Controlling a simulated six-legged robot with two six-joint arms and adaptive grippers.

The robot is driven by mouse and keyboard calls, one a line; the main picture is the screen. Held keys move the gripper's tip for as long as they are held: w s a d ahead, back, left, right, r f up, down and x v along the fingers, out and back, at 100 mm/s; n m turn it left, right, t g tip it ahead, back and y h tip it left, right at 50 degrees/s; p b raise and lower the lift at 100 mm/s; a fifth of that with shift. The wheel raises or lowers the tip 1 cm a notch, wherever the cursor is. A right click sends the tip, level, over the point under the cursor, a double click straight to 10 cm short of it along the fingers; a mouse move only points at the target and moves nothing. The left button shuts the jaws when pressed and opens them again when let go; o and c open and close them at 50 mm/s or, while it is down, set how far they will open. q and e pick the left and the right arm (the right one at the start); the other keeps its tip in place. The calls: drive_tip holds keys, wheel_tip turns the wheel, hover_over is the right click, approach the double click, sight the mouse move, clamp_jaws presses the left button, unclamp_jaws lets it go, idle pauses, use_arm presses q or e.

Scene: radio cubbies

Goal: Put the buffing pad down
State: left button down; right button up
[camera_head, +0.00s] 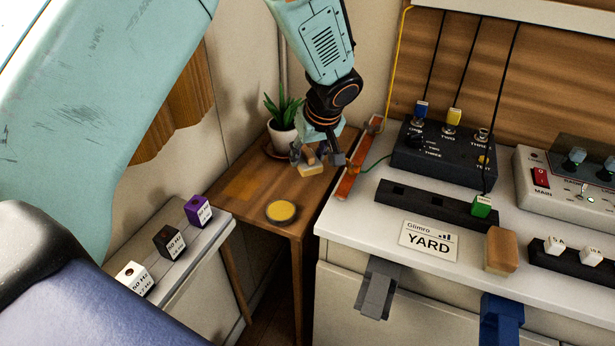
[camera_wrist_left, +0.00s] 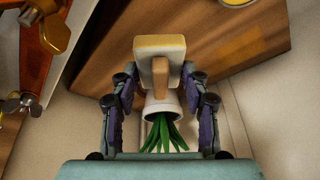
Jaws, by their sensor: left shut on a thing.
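The buffing pad (camera_head: 312,171) is a small pale block with a brown wooden grip. My left gripper (camera_head: 322,156) is shut on it over the far part of the small wooden side table (camera_head: 257,185). In the left wrist view, the pad (camera_wrist_left: 160,45) sits between the two fingers of the gripper (camera_wrist_left: 160,88), held by its upright wooden grip, with the tabletop behind it. I cannot tell whether the pad's underside touches the table. My right gripper is not in view.
A potted plant (camera_head: 284,137) stands close behind the gripper. A round yellow tin (camera_head: 281,211) sits nearer on the table. Right of it is a white counter (camera_head: 350,215) with an orange-red bar (camera_head: 352,170), a black switch box (camera_head: 440,155) and a wooden block (camera_head: 501,250).

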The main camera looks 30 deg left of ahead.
sight(311, 186)
use_arm(q)
drive_tip(key=shift+w+d+f, duration=0.15)
drive_tip(key=shift+f, duration=0.55)
drive_tip(key=shift+w+d+f, duration=0.1)
drive_tip(key=shift+d+f, duration=0.2)
drive_tip(key=shift+f, duration=0.15)
drive_tip(key=f, duration=0.1)
drive_tip(key=f+b, duration=0.1)
drive_tip(key=f, duration=0.1)
drive_tip(key=shift+s+a, duration=0.2)
drive_tip(key=shift+a, duration=0.05)
drive_tip(key=shift+w+d+f, duration=0.1)
drive_tip(key=shift+w, duration=0.1)
drive_tip(key=shift+s+b, duration=0.2)
drive_tip(key=shift+b, duration=0.2)
drive_tip(key=c, duration=1.1)
unclamp_jaws()
drive_tip(key=o, duration=0.4)
drive_tip(key=shift+w+f, duration=0.1)
drive_tip(key=shift+w, duration=0.05)
drive_tip(key=shift+o, duration=0.2)
